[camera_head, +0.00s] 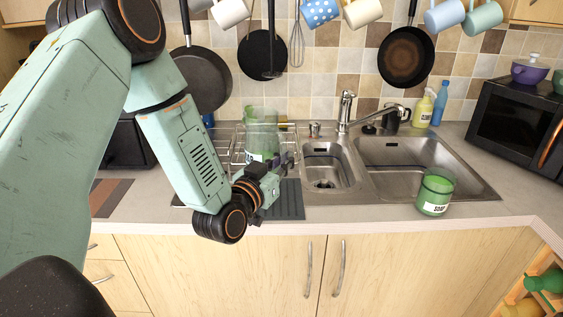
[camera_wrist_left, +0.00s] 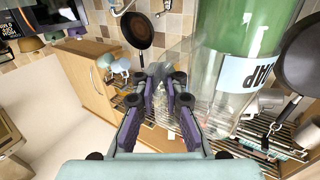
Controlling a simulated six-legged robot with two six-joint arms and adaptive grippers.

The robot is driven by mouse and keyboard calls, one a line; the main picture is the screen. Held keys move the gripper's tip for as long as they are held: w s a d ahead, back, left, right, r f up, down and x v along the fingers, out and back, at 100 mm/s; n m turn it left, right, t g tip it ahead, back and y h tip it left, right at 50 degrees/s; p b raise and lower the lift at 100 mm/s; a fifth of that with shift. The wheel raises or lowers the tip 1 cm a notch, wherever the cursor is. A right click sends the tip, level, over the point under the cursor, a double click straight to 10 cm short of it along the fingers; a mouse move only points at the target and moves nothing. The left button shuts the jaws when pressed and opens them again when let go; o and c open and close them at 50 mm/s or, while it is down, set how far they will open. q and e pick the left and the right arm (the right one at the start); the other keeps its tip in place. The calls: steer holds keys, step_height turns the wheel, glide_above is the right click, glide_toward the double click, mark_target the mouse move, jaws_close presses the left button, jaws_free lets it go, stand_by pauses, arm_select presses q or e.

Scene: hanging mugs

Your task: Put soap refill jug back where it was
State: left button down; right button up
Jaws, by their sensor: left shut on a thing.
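The soap refill jug (camera_head: 262,135) is a tall clear vessel with green liquid low in it and a white label. It looks upright in front of the wire dish rack, left of the sink. My left gripper (camera_head: 284,170) is at the jug's near right side, shut on it. In the left wrist view the jug (camera_wrist_left: 236,62) is large, upside down in the picture, beside the purple-padded gripper (camera_wrist_left: 172,88), whose fingers close on a clear part, likely the handle. Whether the jug's base touches anything is unclear. My right gripper is not in view.
A smaller green soap jar (camera_head: 436,191) stands at the sink's front right edge. The wire rack (camera_head: 230,146) is behind the jug, a dark ribbed mat (camera_head: 291,200) below. The faucet (camera_head: 345,108) rises behind the sink. Mugs and pans hang along the wall.

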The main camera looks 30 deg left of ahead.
arm_select(q)
steer(key=f+b, duration=0.1)
steer(key=f, duration=0.1)
steer(key=f+b, duration=0.2)
steer(key=f, duration=0.1)
steer(key=f+b, duration=0.2)
steer(key=shift+w+a+f, duration=0.2)
steer(key=shift+w+f, duration=0.1)
steer(key=shift+f, duration=0.1)
steer(key=shift+f+b, duration=0.15)
steer(key=shift+b, duration=0.2)
steer(key=shift+s, duration=0.25)
steer(key=shift+d, duration=0.1)
steer(key=shift+w, duration=0.2)
steer(key=shift+s+f, duration=0.15)
steer(key=shift+f+b, duration=0.15)
steer(key=shift+b, duration=0.2)
